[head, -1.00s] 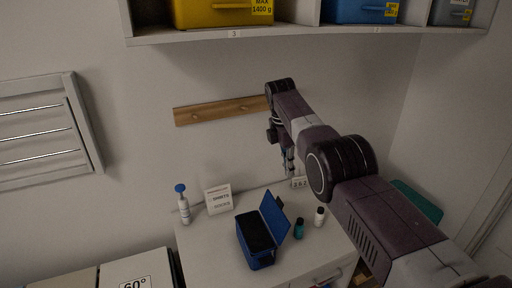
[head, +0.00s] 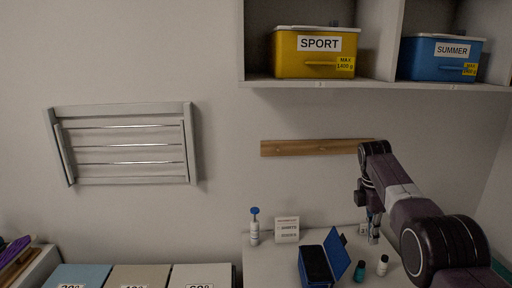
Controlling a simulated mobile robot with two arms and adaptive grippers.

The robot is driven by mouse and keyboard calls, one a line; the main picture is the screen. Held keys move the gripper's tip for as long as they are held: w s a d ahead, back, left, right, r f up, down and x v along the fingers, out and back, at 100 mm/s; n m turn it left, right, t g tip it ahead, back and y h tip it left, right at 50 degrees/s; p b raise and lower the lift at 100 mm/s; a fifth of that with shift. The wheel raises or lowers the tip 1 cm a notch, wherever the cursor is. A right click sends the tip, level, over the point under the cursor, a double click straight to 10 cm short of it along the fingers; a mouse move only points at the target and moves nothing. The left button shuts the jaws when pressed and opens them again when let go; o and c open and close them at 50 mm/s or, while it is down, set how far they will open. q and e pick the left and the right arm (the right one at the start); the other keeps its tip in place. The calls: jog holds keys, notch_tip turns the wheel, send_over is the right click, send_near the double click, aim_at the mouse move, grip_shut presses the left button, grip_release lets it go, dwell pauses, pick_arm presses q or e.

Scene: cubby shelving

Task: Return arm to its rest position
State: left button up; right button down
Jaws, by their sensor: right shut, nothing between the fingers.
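My right arm comes in from the lower right and reaches over the white cabinet top. My right gripper (head: 374,228) hangs down at the end of it, small in the view, shut and empty. It is above the right part of the cabinet top, behind a teal bottle and a white bottle, apart from them as far as I can see. My left gripper is not in view.
The cabinet top (head: 270,268) holds an open blue case (head: 338,257), a teal bottle (head: 360,271), a white bottle (head: 382,265), a blue-capped dispenser (head: 254,228) and a sign (head: 287,230). Above are yellow (head: 290,62) and blue (head: 425,62) bins. A rack (head: 125,145) hangs left.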

jog(key=s+a+f+m+b, duration=0.1)
jog(key=s+f+m+b, duration=0.35)
jog(key=f, duration=1.25)
jog(key=s+f+b, duration=0.1)
jog(key=s+f, duration=0.6)
jog(key=f, duration=1.1)
jog(key=s+a+f+m+b, duration=0.1)
jog(key=s+f+m+b, duration=0.3)
jog(key=f, duration=1.3)
jog(key=s+a+f+m+b, duration=0.1)
jog(key=s+a+f+m, duration=0.1)
jog(key=s+f, duration=0.95)
jog(key=s+a+f+m+b, duration=0.1)
jog(key=s+a+f, duration=0.1)
jog(key=s+f, duration=0.95)
pick_arm(q)
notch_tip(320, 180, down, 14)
jog(key=b, duration=0.3)
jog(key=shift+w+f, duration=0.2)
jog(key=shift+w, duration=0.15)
pick_arm(e)
jog(key=s+a+f+m+y, duration=0.1)
jog(key=s+a+m, duration=0.1)
jog(key=s, duration=1)
jog(key=s+a+f+m+t+y, duration=0.1)
jog(key=s+a+f+m, duration=0.1)
jog(key=s, duration=1)
jog(key=shift+a+f, duration=0.15)
jog(key=shift+f, duration=0.05)
